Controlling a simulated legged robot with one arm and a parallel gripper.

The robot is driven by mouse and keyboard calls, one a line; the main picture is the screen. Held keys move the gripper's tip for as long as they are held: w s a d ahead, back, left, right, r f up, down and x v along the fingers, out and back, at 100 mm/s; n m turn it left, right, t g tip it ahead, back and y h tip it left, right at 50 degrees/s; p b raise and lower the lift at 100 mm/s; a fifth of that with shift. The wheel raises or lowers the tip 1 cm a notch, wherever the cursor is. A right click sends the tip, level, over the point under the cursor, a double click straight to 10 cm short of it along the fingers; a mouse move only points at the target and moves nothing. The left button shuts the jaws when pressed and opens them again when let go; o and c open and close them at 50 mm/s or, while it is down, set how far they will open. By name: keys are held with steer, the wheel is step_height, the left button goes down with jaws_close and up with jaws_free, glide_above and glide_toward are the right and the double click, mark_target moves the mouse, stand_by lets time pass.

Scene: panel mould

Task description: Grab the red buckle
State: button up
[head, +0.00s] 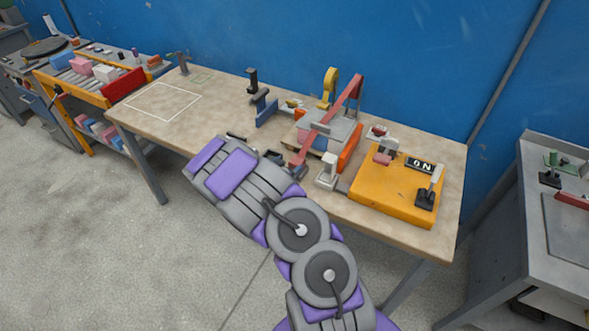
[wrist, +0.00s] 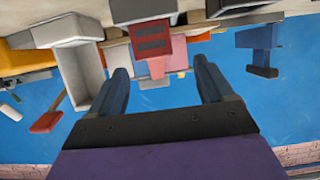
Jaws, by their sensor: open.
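The red buckle (wrist: 152,40) is a red block with dark slots, seen in the wrist view, with a paler red strip below it. In the head view a long red bar (head: 345,98) slants across the panel mould (head: 338,130), and a red end piece (head: 297,160) sits at its near end. My gripper (wrist: 163,78) is open and empty. In the wrist view the buckle lies beyond the fingertips, between their lines, apart from both. My gripper also shows in the head view (head: 278,158) at the table's front edge, its fingers partly hidden by my arm.
A white-grey upright block (head: 327,170) stands right of the buckle end. An orange box (head: 395,190) with a lever and "ON" sign stands at right. A blue bracket (head: 266,112) stands left of the mould. The table's left part, with a white outlined square (head: 162,102), is clear.

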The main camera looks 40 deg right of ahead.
mark_target(296, 162)
steer(key=x, duration=0.4)
steer(key=s+b+x, duration=0.1)
steer(key=x, duration=0.1)
steer(key=shift+d+f, duration=0.1)
steer(key=shift+d, duration=0.1)
steer(key=shift+a+r, duration=0.25)
steer(key=shift+a, duration=0.5)
steer(key=shift+c, duration=0.4)
steer(key=shift+a+r, duration=0.1)
steer(key=shift+a, duration=0.25)
steer(key=c, duration=0.3)
steer(key=shift+s+d, duration=0.15)
steer(key=shift+d, duration=0.45)
steer(key=c, duration=0.4)
steer(key=shift+a+f, duration=0.1)
steer(key=shift+f, duration=0.1)
steer(key=c, duration=0.4)
